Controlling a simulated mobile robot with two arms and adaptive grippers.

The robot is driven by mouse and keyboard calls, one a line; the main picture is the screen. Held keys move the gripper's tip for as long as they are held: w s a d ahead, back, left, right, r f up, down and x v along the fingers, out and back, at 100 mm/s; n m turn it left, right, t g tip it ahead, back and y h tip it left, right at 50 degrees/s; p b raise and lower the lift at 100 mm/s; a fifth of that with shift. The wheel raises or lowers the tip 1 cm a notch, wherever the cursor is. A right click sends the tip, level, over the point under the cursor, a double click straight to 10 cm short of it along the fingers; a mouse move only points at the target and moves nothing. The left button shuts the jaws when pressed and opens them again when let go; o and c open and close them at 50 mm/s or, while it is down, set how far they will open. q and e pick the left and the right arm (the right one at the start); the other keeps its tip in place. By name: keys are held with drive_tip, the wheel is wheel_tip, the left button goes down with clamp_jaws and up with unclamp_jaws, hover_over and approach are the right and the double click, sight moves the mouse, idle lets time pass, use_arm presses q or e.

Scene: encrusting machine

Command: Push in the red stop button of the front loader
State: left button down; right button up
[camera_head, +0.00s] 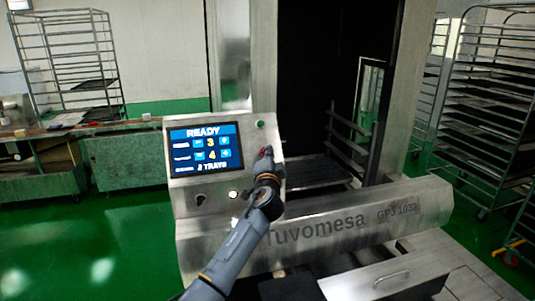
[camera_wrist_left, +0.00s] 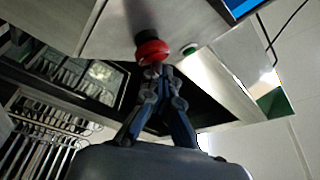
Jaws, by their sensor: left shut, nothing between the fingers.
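The front loader is a steel machine with a slanted control panel (camera_head: 183,190). The red stop button (camera_wrist_left: 152,51) is a round red cap on a dark collar, seen at the top middle of the left wrist view. In the head view only a bit of red shows beside my fingers. My left gripper (camera_head: 266,160) is shut and empty, its fingertips right at the button. The closed fingertips (camera_wrist_left: 157,70) overlap the button's edge in the wrist view. I cannot tell whether they touch it or whether the button is pushed in. My right gripper is in neither view.
A lit screen (camera_head: 205,148) reading READY is left of my gripper. A green button (camera_head: 260,124) sits above it, and a lit white button (camera_head: 233,194) sits lower left. A dark opening lies behind the panel. Tray racks (camera_head: 490,110) stand at the right.

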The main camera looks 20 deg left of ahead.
use_arm(q)
drive_tip(key=shift+w+a+f, duration=0.1)
drive_tip(key=shift+a+f, duration=0.05)
drive_tip(key=shift+s+d+r+p, duration=0.4)
drive_tip(key=shift+s+r+p, duration=0.15)
drive_tip(key=shift+s+p, duration=0.1)
drive_tip(key=shift+w, duration=0.1)
drive_tip(key=s+d+r+p, duration=0.1)
drive_tip(key=p, duration=0.1)
drive_tip(key=s+d+r+p, duration=0.1)
drive_tip(key=s, duration=0.1)
drive_tip(key=shift+s+d+r+p, duration=0.15)
drive_tip(key=shift+s+r+p, duration=0.05)
drive_tip(key=shift+r+p, duration=0.2)
